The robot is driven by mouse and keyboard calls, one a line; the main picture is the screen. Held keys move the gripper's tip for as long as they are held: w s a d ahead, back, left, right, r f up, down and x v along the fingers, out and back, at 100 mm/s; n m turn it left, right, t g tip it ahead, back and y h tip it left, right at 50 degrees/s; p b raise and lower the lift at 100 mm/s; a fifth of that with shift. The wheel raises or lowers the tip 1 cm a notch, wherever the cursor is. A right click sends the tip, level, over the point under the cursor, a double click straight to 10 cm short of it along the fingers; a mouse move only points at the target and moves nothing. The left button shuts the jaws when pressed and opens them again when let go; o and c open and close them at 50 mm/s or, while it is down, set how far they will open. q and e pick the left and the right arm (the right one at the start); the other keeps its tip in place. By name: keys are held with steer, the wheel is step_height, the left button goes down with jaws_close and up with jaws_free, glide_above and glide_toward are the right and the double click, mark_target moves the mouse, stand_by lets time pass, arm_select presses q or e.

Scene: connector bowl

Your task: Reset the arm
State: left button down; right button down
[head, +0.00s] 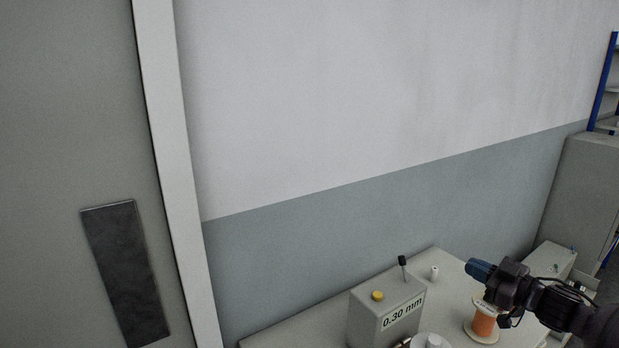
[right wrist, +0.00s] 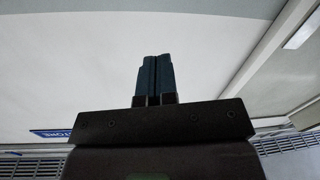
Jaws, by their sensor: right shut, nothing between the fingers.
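My right arm comes in from the right edge of the head view. Its gripper (head: 470,267) is held above the right part of the table, with its blue fingers pointing left. In the right wrist view the two blue fingers (right wrist: 155,62) lie close together, shut with nothing between them. My left gripper is in neither view.
A grey box marked "0.30 mm" (head: 388,318) with a yellow button stands on the table (head: 300,327). An orange spool (head: 484,322) stands below my right gripper. A small white cylinder (head: 434,272) is near the back edge. A grey cabinet (head: 583,190) stands far right.

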steer(key=s+a+f+h, duration=0.2)
steer(key=a+f, duration=0.1)
steer(key=s+a+f+h, duration=0.1)
steer(key=s+a+f, duration=0.2)
steer(key=f, duration=0.1)
steer(key=s+a+f+m+t+h, duration=0.1)
steer(key=s+a+f+h, duration=0.1)
steer(key=f, duration=0.1)
steer(key=shift+s+a+f+h, duration=0.25)
steer(key=shift+a+f+h, duration=0.05)
steer(key=shift+a+f, duration=0.1)
arm_select(q)
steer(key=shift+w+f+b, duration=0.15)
steer(key=shift+b, duration=0.15)
arm_select(e)
steer(key=s+a+f+m+g+h, duration=0.1)
steer(key=s+f+m, duration=0.3)
steer(key=s+f, duration=0.4)
steer(key=s+a+f+m+g+h, duration=0.1)
steer(key=s+f+m+h, duration=0.3)
steer(key=s, duration=1.2)
step_height(320, 180, down, 4)
steer(key=shift+r+g, duration=0.1)
steer(key=shift+g, duration=0.8)
